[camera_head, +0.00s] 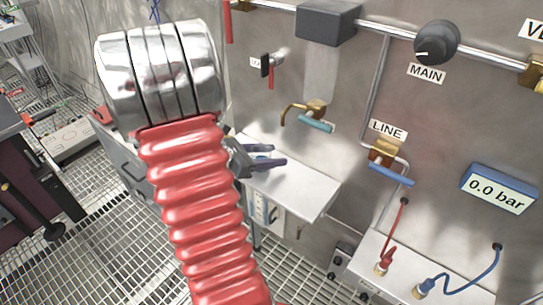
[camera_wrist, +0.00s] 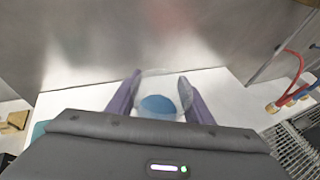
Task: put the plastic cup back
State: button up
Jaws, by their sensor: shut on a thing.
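A clear plastic cup (camera_wrist: 160,84) with something blue in it shows between the two purple fingers of my gripper (camera_wrist: 160,77) in the wrist view. My gripper is shut on the cup from both sides. In the head view my gripper (camera_head: 276,155) is over the white shelf (camera_head: 308,192) below the brass tap; the cup cannot be made out there. The shelf also shows in the wrist view (camera_wrist: 78,99), beneath and around the cup. I cannot tell whether the cup touches it. My gripper's body hides the near part of the cup.
A brass tap (camera_head: 303,109) with a teal handle sticks out of the steel wall above the shelf. A LINE valve (camera_head: 384,153), a pressure display (camera_head: 499,188) and red (camera_head: 395,232) and blue (camera_head: 470,284) hoses are on the right. Grating floor lies below.

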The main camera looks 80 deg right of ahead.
jog(key=shift+d+f, duration=0.15)
jog(key=shift+f, duration=0.1)
jog(key=o, duration=1.1)
jog(key=shift+w, duration=0.1)
jog(key=v, duration=1.1)
jog(key=shift+a+r, duration=0.2)
jog(key=shift+r, duration=0.1)
jog(key=shift+w+a, duration=0.15)
